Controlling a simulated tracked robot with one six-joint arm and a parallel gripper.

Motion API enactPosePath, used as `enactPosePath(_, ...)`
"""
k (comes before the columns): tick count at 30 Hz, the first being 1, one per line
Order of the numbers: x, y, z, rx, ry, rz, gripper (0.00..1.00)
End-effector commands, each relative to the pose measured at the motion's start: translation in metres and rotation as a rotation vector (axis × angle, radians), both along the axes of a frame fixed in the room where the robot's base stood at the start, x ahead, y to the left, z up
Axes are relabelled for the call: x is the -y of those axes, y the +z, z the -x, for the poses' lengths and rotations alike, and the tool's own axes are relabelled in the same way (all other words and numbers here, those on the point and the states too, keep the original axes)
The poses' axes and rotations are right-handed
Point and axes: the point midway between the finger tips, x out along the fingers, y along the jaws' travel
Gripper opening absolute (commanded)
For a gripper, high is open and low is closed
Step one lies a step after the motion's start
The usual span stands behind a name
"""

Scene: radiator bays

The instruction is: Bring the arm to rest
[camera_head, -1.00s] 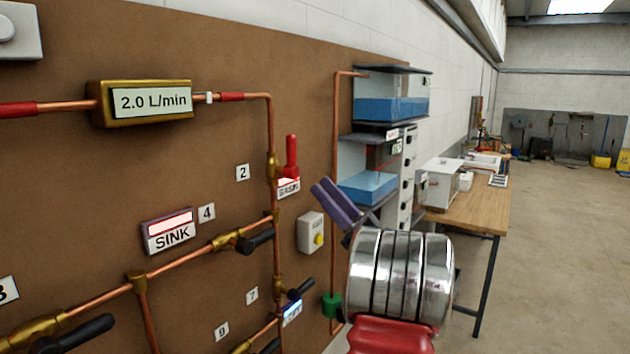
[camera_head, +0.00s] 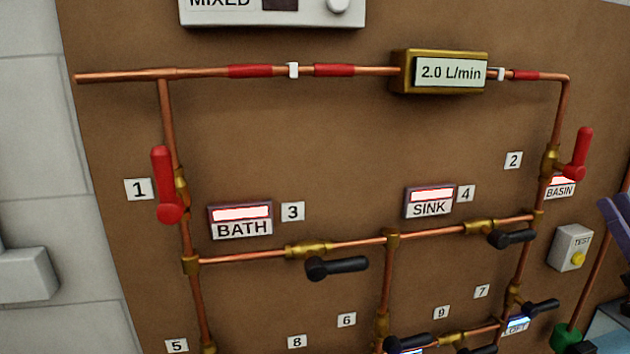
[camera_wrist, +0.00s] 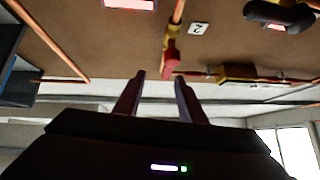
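My gripper (camera_wrist: 158,88) shows in the wrist view with its two dark fingers apart and nothing between them. Past the fingertips are a red valve lever (camera_wrist: 171,57) and the number 2 tag (camera_wrist: 198,28), seen upside down. In the head view only a purple part of my gripper (camera_head: 617,214) shows at the right edge, near the TEST box (camera_head: 571,247). The rest of my arm is out of that view.
The brown board (camera_head: 300,140) carries copper pipes, a flow meter (camera_head: 440,73) reading 2.0 L/min, and red and black levers that stick out. Red levers at tag 1 (camera_head: 166,186) and tag 2 (camera_head: 577,154) point roughly upright. A green fitting (camera_head: 566,337) is at lower right.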

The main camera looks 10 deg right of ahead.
Motion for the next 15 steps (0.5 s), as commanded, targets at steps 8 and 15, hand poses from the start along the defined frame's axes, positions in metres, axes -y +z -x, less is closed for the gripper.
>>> enactPosePath(8, 0.069, -0.043, -0.021, -0.168, -0.313, -0.090, 0.37)
enactPosePath(15, 0.122, -0.092, -0.017, -0.354, -0.578, -0.193, 0.37)
